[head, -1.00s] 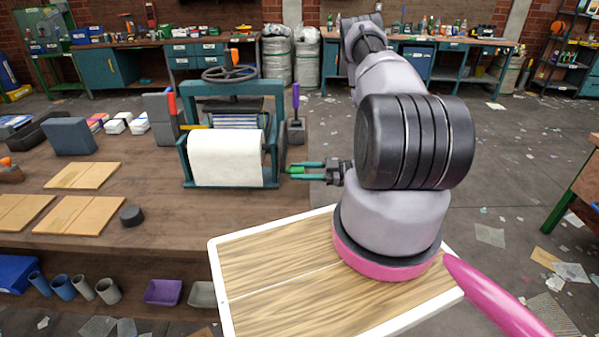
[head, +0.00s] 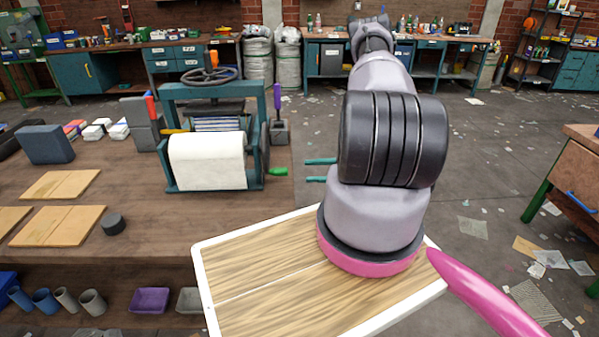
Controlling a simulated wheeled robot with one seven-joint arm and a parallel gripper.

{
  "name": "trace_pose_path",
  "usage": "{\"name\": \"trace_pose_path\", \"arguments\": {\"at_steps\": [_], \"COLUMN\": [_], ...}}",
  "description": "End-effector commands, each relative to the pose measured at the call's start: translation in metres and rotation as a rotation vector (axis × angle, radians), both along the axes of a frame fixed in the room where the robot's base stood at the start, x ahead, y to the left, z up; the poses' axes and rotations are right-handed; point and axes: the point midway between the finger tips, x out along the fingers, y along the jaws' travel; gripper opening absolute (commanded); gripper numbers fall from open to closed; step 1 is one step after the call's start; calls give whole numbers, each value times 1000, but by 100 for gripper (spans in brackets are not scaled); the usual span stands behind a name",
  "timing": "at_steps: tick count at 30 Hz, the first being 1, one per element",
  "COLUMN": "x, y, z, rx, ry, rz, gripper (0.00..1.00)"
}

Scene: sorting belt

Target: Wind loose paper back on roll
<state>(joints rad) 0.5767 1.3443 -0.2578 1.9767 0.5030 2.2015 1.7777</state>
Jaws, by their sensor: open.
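The white paper roll (head: 208,160) sits in a teal press frame (head: 262,118) on the brown workbench, with its paper face hanging down at the front. A green handle (head: 278,171) sticks out at the lower right of the frame. My gripper (head: 308,171) is to the right of the green handle and apart from it. Its two teal fingers are spread and empty, pointing left. The rest of the gripper is hidden behind my arm.
A purple-handled tool in a grey block (head: 278,130) stands right of the press. Wooden boards (head: 58,226) and a black puck (head: 113,224) lie at the bench's left. My pink-edged arm base stands over my own wood-topped tray. Paper scraps litter the floor at right.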

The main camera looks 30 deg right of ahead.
Motion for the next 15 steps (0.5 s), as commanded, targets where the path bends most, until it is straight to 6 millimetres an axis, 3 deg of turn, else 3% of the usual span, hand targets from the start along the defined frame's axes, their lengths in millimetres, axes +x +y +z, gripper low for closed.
{"name": "trace_pose_path", "arguments": {"at_steps": [5,15], "x": [-4,-5], "y": [-10,-10], "z": [0,0], "rx": [0,-7], "ry": [1,-20], "rz": [0,0], "gripper": [64,65]}}
